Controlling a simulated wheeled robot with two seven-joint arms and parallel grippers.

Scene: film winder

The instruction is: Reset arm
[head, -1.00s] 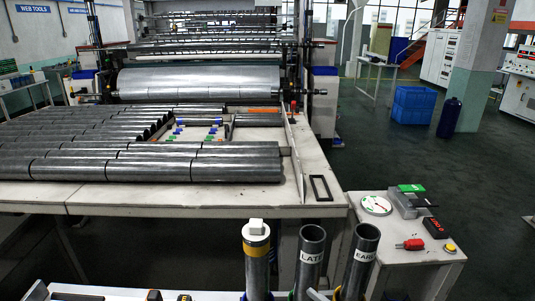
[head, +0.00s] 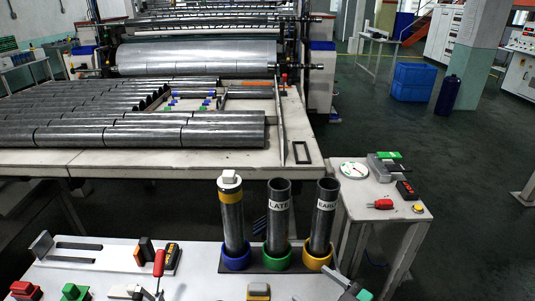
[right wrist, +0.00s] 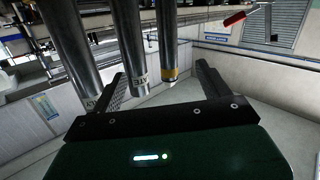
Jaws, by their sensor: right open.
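The wrist view shows the yellow-banded tube (right wrist: 168,45), the LATE tube (right wrist: 130,45) and the EARLY tube (right wrist: 72,55). My left gripper cannot be made out.
A white bench (head: 195,272) in front holds small tools, including a red-handled one (head: 159,262). The film rolls (head: 222,133) lie on the large machine table behind. Open floor lies right.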

